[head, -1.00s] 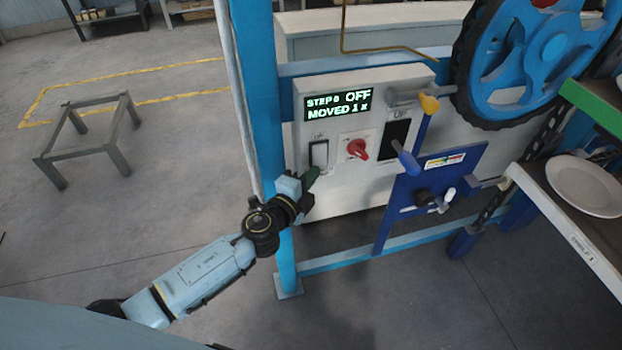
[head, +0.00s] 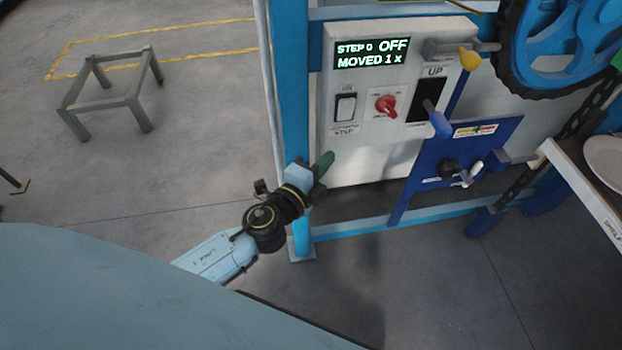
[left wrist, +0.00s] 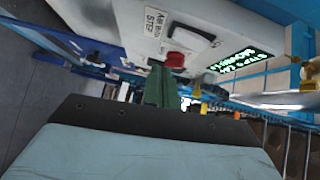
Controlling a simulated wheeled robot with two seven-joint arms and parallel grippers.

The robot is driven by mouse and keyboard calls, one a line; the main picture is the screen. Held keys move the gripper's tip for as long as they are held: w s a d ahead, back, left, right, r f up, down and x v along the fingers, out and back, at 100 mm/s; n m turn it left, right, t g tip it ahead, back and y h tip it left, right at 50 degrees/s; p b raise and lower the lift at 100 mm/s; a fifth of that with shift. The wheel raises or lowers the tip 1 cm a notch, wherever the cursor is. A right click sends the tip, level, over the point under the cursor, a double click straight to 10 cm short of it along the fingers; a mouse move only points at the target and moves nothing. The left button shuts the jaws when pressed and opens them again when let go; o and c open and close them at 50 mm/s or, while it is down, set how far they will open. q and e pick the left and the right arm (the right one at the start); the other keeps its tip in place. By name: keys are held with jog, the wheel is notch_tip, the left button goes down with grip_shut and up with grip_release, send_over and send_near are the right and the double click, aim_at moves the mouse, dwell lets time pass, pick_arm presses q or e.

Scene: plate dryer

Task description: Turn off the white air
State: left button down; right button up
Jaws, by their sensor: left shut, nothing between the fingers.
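A white lever (head: 468,176) sits low on the blue panel (head: 430,185), beside a dark round fitting and below a coloured label. A blue-handled lever (head: 438,120) and a yellow-handled lever (head: 468,60) are above it. My left gripper (head: 323,163) is shut and empty, with green fingertips, at the lower left corner of the white control box (head: 350,150), left of the levers and apart from them. In the left wrist view the green fingers (left wrist: 158,88) point toward the panel area. My right gripper is out of view.
The control box has a display (head: 372,52) reading OFF and MOVED 1 x, a white rocker switch (head: 346,108) and a red knob (head: 386,105). A blue post (head: 292,100) stands close to my left arm. A shelf (head: 590,190) with a plate is at the right.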

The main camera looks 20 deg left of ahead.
pick_arm(q)
jog(key=v, duration=0.3)
jog(key=b+v, duration=0.1)
jog(key=shift+s+a+f, duration=0.1)
jog(key=shift+s+f, duration=0.25)
jog(key=s+a+f+n+g+y, duration=0.1)
jog(key=s+a+f+n+g, duration=0.15)
jog(key=f, duration=0.65)
jog(key=s+a+f+n+g+y, duration=0.1)
jog(key=s+a+f+n+g, duration=0.15)
jog(key=f, duration=0.65)
jog(key=s+a+f+n+g+y, duration=0.1)
jog(key=s+a+f+n+g, duration=0.2)
jog(key=f, duration=0.7)
jog(key=s+f+n+g, duration=0.2)
jog(key=s+f, duration=0.3)
jog(key=s, duration=0.5)
jog(key=s+f+n+g, duration=0.3)
jog(key=s+f, duration=0.3)
jog(key=s, duration=0.4)
jog(key=s+f+n+g, duration=0.3)
jog(key=s+f, duration=0.3)
jog(key=s, duration=0.4)
jog(key=shift+a+f+n+y, duration=0.15)
jog(key=shift+a+n+y, duration=0.2)
jog(key=shift+n, duration=0.25)
